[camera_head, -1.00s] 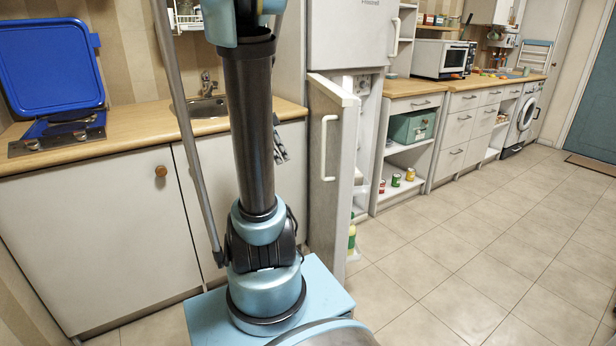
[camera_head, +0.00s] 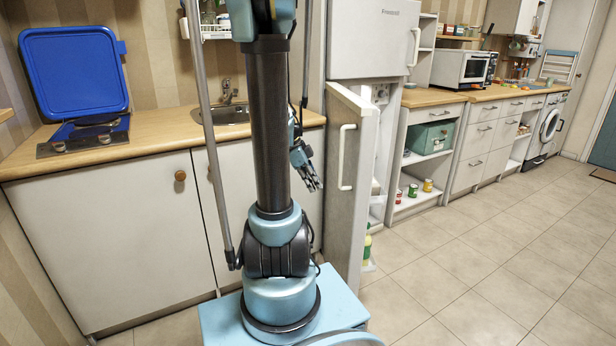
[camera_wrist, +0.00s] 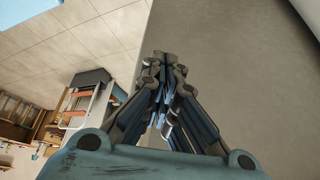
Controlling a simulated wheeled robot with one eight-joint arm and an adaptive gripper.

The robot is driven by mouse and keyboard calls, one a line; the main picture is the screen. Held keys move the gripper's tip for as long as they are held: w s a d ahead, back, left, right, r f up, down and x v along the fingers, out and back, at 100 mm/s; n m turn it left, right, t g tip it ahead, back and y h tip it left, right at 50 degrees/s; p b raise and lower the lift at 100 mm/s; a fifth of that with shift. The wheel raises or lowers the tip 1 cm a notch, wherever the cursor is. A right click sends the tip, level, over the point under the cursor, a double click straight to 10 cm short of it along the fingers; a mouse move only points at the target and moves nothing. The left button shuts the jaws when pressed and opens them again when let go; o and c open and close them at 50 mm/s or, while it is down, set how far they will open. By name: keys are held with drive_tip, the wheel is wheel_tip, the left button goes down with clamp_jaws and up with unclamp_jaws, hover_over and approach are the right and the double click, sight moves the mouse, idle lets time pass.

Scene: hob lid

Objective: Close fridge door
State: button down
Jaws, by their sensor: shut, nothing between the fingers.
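The fridge door (camera_head: 350,210) stands open below the shut freezer door (camera_head: 370,45), its outer face with a white vertical handle (camera_head: 345,157) turned left. Shelves inside the fridge show only as a narrow strip right of the door edge. My gripper (camera_head: 315,186) is shut and empty, left of the door and handle, apparently apart from them. In the wrist view my gripper (camera_wrist: 163,60) has its fingers together beside a large plain grey surface, likely the door (camera_wrist: 230,70); whether they touch is unclear.
A counter with a sink (camera_head: 225,112) and a blue hob lid (camera_head: 75,75), standing raised, is at left. Shelves with cans (camera_head: 413,190) and a green box (camera_head: 432,137) are right of the fridge. The tiled floor at right is clear.

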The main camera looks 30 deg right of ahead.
drive_tip(key=shift+s+d+r, duration=0.1)
drive_tip(key=shift+s+d, duration=0.45)
drive_tip(key=shift+d, duration=0.4)
drive_tip(key=shift+s+d, duration=0.5)
drive_tip(key=shift+d, duration=0.4)
